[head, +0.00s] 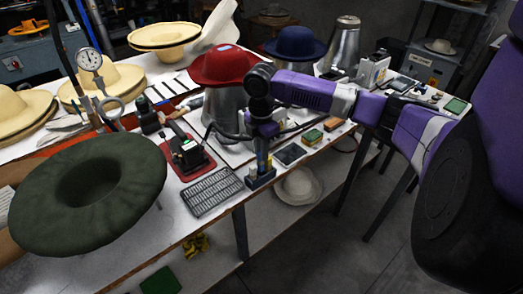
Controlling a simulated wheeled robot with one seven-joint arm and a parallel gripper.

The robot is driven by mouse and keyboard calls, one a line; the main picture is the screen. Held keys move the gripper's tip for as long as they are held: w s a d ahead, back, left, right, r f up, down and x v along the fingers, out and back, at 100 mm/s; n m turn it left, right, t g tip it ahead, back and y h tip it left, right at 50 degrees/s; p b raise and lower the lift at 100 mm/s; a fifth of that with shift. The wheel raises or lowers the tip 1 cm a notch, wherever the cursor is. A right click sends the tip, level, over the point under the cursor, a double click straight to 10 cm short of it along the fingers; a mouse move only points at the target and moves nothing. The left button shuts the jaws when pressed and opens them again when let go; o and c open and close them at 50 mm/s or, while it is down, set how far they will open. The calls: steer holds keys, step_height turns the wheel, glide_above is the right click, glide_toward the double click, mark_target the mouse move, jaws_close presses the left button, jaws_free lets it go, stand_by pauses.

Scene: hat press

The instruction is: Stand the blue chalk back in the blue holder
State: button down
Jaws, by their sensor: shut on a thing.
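My gripper (262,143) points down near the front edge of the table, right above the blue holder. The holder (261,180) is a small dark blue block at the table's front edge. My gripper is shut on a narrow upright piece, the blue chalk (262,160), small and dark in the head view. Its lower end meets the holder's top in the picture. I cannot tell whether it is inside the holder or just above or in front of it. My fingers hide its upper part.
A grey grille (212,191) lies left of the holder, with a red-based device (190,158) behind it. A dark flat pad (290,154) and green-yellow sponge (312,136) lie right. A red hat (224,68) on a metal block stands behind; a large green hat (85,195) is front left.

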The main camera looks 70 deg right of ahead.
steer(key=shift+f+b, duration=0.8)
steer(key=shift+f, duration=0.7)
stand_by(0.3)
steer(key=c, duration=1.3)
jaws_free()
steer(key=shift+o, duration=0.2)
steer(key=shift+r, duration=0.15)
steer(key=shift+r+p, duration=3.15)
steer(key=shift+r, duration=0.55)
